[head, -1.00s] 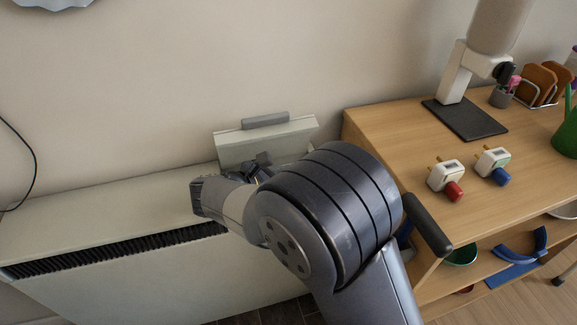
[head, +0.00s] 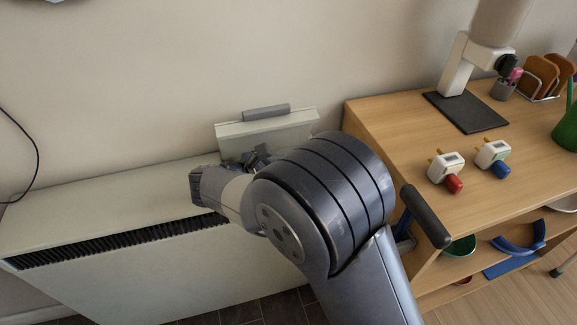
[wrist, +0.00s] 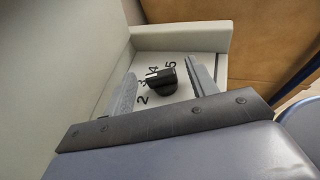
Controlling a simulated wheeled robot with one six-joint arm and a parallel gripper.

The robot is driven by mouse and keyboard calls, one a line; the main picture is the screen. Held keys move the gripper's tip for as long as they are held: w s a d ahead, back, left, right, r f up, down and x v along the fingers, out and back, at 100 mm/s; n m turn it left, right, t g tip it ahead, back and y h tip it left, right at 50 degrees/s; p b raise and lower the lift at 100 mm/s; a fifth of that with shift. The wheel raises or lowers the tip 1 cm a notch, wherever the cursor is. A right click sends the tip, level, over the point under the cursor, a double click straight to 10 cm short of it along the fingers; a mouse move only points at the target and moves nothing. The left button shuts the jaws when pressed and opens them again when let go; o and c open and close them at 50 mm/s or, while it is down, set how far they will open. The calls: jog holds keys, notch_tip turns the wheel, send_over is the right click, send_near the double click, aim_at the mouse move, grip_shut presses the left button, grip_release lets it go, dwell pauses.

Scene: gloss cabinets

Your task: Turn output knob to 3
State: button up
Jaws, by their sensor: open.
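My gripper (wrist: 160,71) is open, with one grey finger on each side of the knob; I see no clear contact. In the head view my gripper (head: 256,157) is at the recess below the raised flap (head: 268,129), and my arm hides the knob.
The white heater (head: 110,205) runs along the wall with a black grille (head: 120,240) on its front. A wooden desk (head: 400,115) stands close on the right, bearing two plug-like devices (head: 446,168) and a lamp-like stand (head: 457,70). The wall is close behind the flap.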

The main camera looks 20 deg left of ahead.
jog(key=p+v, duration=0.2)
jog(key=v, duration=0.8)
jog(key=shift+s+a+r+p, duration=0.1)
jog(key=shift+s+a+p, duration=0.1)
jog(key=shift+s+p, duration=0.1)
jog(key=shift+c, duration=0.4)
